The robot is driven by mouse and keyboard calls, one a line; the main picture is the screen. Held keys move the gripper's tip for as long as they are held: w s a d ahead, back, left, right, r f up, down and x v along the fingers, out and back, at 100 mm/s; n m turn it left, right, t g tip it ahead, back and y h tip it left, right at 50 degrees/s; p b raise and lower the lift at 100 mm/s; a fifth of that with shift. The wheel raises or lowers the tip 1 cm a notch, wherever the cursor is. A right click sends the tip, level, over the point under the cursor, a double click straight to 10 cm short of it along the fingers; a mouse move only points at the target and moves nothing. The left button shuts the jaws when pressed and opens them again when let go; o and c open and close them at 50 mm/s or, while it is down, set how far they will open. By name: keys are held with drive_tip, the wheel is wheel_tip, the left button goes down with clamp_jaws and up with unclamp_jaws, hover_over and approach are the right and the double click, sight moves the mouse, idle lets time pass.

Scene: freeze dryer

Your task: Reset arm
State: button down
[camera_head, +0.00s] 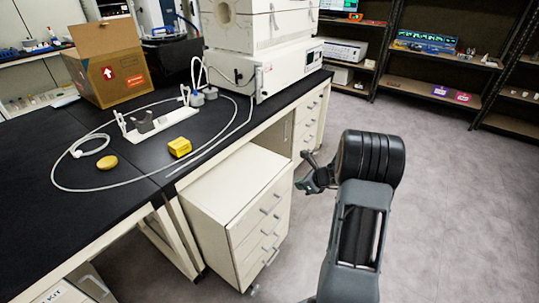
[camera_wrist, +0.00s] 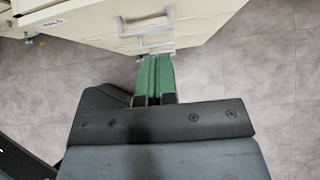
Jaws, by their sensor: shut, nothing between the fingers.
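My arm stands over the floor to the right of the black-topped bench (camera_head: 70,245) in the head view. My gripper (camera_head: 304,186) is at the arm's left side, close to the white drawer cabinet (camera_head: 232,205). In the wrist view my gripper's green fingers (camera_wrist: 153,60) lie side by side, shut and empty. They point at a pale drawer front (camera_wrist: 215,18) with a metal handle (camera_wrist: 146,26). I cannot tell whether the fingertips touch it.
A yellow block (camera_head: 180,147), a yellow disc (camera_head: 107,162), a white stand (camera_head: 158,125) and looped tubing are on the bench. A cardboard box (camera_head: 108,75) and white machine (camera_head: 285,70) stand behind. Shelves (camera_head: 435,90) line the back right. Grey floor (camera_head: 460,190) is clear at right.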

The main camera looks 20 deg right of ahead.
drive_tip(key=s+a+r+n+g+p, duration=0.1)
drive_tip(key=s+a+r+n+g, duration=0.25)
drive_tip(key=s+n, duration=0.35)
drive_tip(key=s+a+r+n+g+p, duration=0.2)
drive_tip(key=s+a+n, duration=0.25)
drive_tip(key=n, duration=0.45)
drive_tip(key=s+a+r+n+h+p, duration=0.1)
drive_tip(key=s+a+r+n+p, duration=0.1)
drive_tip(key=r, duration=0.4)
drive_tip(key=s+a+r+n+t+h+p, duration=0.1)
drive_tip(key=s+a+r+n+h+p, duration=0.1)
drive_tip(key=s+a+r+n, duration=0.3)
drive_tip(key=s+a+r+n+h+p, duration=0.2)
drive_tip(key=r+n, duration=0.4)
drive_tip(key=r, duration=0.3)
drive_tip(key=shift+s+a+r+n+p, duration=0.15)
drive_tip(key=shift+s+a+n+p, duration=0.15)
drive_tip(key=shift+s+a+p, duration=0.4)
